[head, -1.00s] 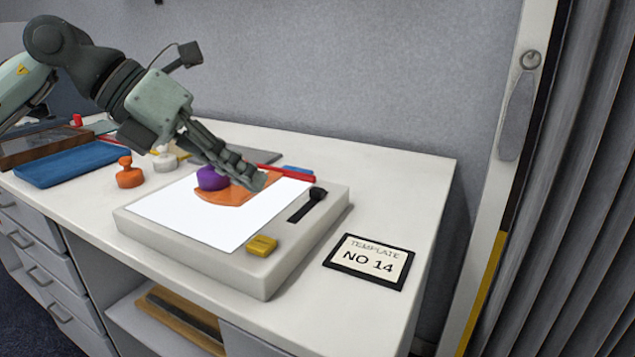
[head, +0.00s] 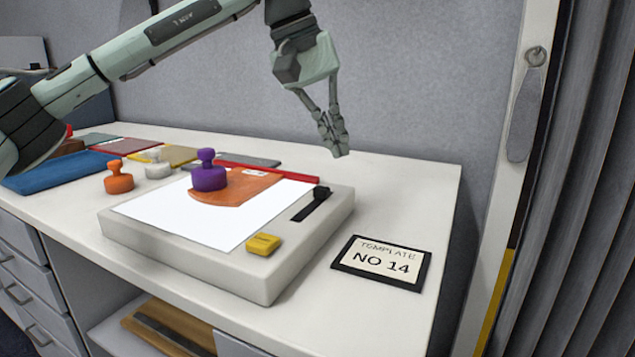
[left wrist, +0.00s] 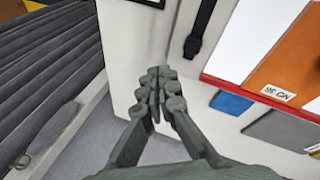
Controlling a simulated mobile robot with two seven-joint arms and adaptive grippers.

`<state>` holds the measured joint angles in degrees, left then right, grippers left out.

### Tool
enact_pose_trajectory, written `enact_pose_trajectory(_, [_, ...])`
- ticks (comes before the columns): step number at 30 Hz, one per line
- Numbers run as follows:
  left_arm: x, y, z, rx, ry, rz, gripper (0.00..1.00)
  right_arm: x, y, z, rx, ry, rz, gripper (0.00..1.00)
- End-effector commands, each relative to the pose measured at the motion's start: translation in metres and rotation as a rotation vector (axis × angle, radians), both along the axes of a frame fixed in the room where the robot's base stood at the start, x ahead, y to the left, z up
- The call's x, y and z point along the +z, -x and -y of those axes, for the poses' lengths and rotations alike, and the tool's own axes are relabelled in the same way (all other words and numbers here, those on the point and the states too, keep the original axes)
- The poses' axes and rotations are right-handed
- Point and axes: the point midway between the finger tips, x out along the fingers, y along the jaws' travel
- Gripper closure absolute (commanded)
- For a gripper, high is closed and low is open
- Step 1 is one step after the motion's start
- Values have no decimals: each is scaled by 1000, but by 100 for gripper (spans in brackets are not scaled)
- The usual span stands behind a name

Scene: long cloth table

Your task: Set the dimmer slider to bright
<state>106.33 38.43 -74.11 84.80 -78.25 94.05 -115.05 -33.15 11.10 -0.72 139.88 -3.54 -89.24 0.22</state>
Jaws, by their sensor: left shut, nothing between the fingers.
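The dimmer slider (head: 320,193) is a black knob at the far end of a dark slot (head: 303,211) on the right side of the white light box (head: 340,208). In the left wrist view the black knob (left wrist: 192,47) and its slot show at the top, right of the fingers. My left gripper (head: 342,153) is shut and empty. It hangs above and beyond the knob, near the table's back edge, apart from it. The left wrist view shows its fingertips (left wrist: 157,78) together. My right gripper is not in view.
A white sheet (head: 205,228) with an orange piece (head: 240,192) and a purple knobbed weight (head: 208,178) lies on the box. A yellow block (head: 263,243) sits at its front. A red bar (head: 270,171) runs along the back. A framed sign (head: 382,262) lies right.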

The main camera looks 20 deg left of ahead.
Motion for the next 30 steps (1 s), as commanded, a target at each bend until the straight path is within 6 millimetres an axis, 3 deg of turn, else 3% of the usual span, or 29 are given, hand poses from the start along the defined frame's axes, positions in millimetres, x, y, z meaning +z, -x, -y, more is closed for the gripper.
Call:
enact_pose_trajectory(6, [24, -15, -4, -278, -270, 131, 100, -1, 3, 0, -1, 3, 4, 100])
enact_pose_trajectory(13, [33, -20, -9, -371, -362, 159, 100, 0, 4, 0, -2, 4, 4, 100])
enact_pose_trajectory(23, [32, -20, -9, -371, -361, 159, 100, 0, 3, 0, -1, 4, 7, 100])
enact_pose_trajectory(30, [3, -29, -8, -372, -362, 156, 100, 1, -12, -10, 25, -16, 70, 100])
